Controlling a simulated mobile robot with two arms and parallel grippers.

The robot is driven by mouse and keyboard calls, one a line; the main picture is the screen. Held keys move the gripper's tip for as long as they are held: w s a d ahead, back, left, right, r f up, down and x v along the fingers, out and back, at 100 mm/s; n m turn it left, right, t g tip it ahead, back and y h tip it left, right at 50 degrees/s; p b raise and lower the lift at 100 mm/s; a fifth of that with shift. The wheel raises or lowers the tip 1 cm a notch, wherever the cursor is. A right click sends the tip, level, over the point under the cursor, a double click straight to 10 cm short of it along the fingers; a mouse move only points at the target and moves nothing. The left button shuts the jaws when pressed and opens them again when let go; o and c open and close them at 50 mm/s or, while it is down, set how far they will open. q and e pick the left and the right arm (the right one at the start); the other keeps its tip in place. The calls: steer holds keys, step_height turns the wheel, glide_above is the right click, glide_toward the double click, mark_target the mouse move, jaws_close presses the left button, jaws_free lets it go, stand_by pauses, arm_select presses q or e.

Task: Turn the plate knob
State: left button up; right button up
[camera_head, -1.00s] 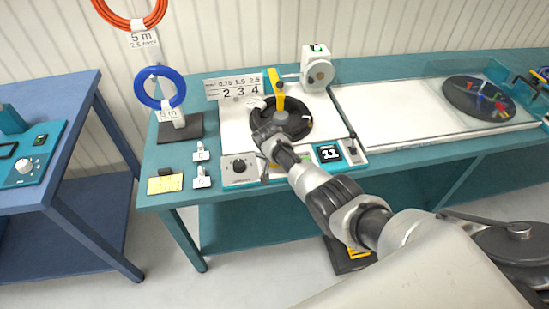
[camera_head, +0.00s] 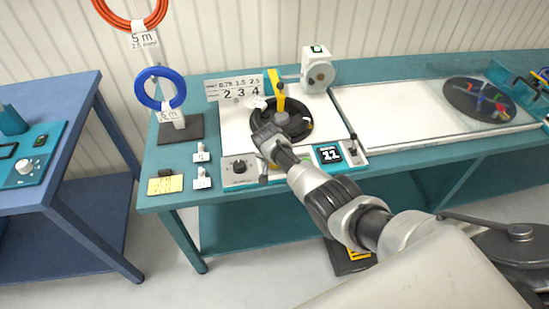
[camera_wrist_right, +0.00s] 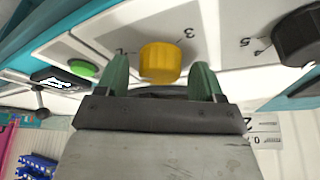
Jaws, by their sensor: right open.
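A yellow knob (camera_wrist_right: 160,62) with numbers printed around it shows in the right wrist view, on the pale control panel. My right gripper (camera_wrist_right: 161,66) is open, one green finger on each side of the knob. I cannot tell whether the fingers touch it. My left gripper is out of view.
A black reel (camera_head: 297,128) with a yellow arm (camera_head: 274,82) is behind my gripper. A display reading 11 (camera_head: 329,154), a lever (camera_head: 352,148) and a green button (camera_wrist_right: 83,68) are on the panel. A blue cable coil (camera_head: 145,92) stands left.

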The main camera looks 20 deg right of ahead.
steer(key=shift+r, duration=0.1)
steer(key=shift+r, duration=0.2)
steer(key=p+v, duration=0.1)
steer(key=v, duration=0.9)
steer(key=shift+s+p, duration=0.2)
steer(key=shift+p, duration=0.15)
steer(key=shift+a, duration=0.1)
